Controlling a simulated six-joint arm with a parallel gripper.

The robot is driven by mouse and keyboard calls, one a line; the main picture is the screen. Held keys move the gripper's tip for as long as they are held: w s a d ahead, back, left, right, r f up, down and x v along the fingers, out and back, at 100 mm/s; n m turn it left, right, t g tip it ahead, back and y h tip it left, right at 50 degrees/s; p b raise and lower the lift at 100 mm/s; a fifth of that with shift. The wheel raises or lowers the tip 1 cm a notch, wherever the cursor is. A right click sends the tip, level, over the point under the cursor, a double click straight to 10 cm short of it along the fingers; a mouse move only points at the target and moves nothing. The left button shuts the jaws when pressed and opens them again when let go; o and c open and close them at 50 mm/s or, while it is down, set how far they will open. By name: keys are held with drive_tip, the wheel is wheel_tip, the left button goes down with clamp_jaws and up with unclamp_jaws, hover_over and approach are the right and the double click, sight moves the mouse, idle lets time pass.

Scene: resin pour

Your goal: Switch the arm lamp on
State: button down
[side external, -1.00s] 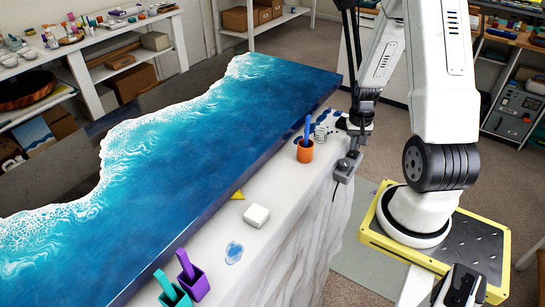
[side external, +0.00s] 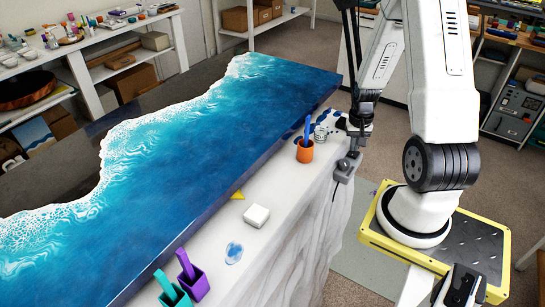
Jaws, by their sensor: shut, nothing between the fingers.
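My gripper (side external: 354,148) points down at the bench's right edge, shut with nothing visible in it. Its tip is at a small grey box (side external: 346,168) on that edge, with a thin dark cord hanging below; I cannot tell whether they touch. The box may be the arm lamp's switch or clamp. Thin black rods (side external: 349,40) run down beside my white forearm and may be the lamp's arm. The lamp's head is not in view, and no lit bulb shows.
An orange cup (side external: 305,152) with a blue stick stands left of my gripper. A blue resin slab (side external: 200,150) covers much of the bench.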

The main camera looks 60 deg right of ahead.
sight(350, 155)
drive_tip(key=shift+f, duration=1)
idle(0.9)
drive_tip(key=shift+r, duration=3.5)
drive_tip(key=shift+a, duration=0.1)
drive_tip(key=shift+w+a, duration=0.2)
drive_tip(key=shift+a, duration=0.05)
drive_tip(key=w+a+r+n, duration=0.1)
drive_tip(key=a+n, duration=0.1)
drive_tip(key=a, duration=0.2)
drive_tip(key=w+a+n, duration=0.2)
drive_tip(key=a+n, duration=0.1)
drive_tip(key=a, duration=0.2)
drive_tip(key=w+a+r+n, duration=0.1)
drive_tip(key=a+n, duration=0.2)
drive_tip(key=a, duration=0.2)
drive_tip(key=shift+w+r, duration=0.3)
drive_tip(key=shift+r, duration=0.05)
drive_tip(key=w+a+r+n+t, duration=0.1)
drive_tip(key=a+r+n, duration=0.1)
drive_tip(key=a, duration=0.4)
drive_tip(key=w+a+r+n+t, duration=0.1)
drive_tip(key=w+a+r+n, duration=0.1)
drive_tip(key=a, duration=0.5)
drive_tip(key=shift+a+t, duration=0.25)
drive_tip(key=shift+t, duration=0.05)
drive_tip(key=c, duration=1.3)
unclamp_jaws()
